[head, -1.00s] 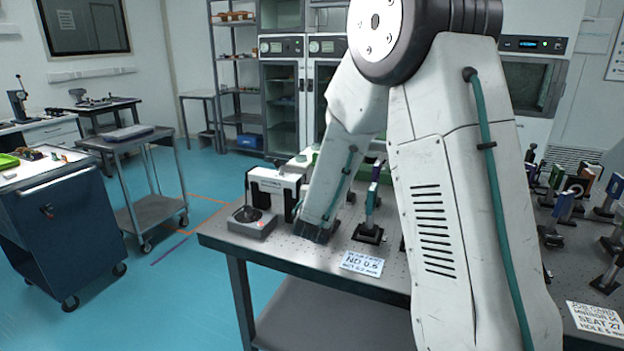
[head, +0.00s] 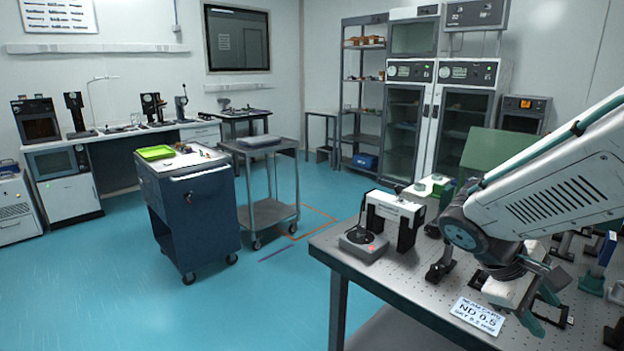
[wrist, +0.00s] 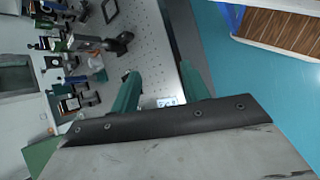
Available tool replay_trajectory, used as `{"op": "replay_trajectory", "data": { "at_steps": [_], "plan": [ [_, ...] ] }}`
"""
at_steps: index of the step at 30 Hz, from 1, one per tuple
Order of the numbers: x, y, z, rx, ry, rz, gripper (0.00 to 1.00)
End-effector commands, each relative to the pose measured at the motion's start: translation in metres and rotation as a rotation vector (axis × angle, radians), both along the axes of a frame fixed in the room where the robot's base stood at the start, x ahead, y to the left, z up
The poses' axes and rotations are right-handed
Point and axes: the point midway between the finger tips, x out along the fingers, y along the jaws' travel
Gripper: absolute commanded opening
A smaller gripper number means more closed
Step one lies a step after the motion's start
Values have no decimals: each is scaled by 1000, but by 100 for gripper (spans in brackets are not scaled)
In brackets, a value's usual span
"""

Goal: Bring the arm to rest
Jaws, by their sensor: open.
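My gripper (wrist: 157,74) shows in the wrist view as two green fingers standing well apart. Nothing is held between them. Beyond them are the perforated top of the optical table (wrist: 150,45) and a small white card. In the head view my arm (head: 550,195) comes in from the right edge, with its wrist joint low over the right part of the table.
A label card reading ND 0.5 (head: 477,315) lies near the table's front edge. A grey box with a black knob (head: 363,244) and a white-and-black device (head: 395,217) stand on its left end. A blue cart (head: 195,215) and a grey trolley (head: 268,212) stand left, with open floor between.

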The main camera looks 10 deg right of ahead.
Motion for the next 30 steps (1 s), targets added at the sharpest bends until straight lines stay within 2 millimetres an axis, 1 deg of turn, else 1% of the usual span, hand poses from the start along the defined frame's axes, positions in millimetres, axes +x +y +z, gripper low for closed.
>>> {"op": "replay_trajectory", "data": {
  "at_steps": [1,2,3,5,6,9,12,14,18,30],
  "plan": [
    [-17,20,4,88,-68,-81,46],
    [-25,32,4,141,-103,-128,46],
    [-35,49,6,214,-147,-187,46],
    [-47,74,10,321,-210,-261,46],
    [-54,90,13,389,-251,-302,46],
    [-68,122,24,536,-337,-370,46],
    [-77,140,36,628,-405,-389,46],
    [-81,144,42,648,-436,-381,46],
    [-85,142,51,656,-483,-359,46],
    [-85,142,52,656,-488,-353,46]
  ]
}}
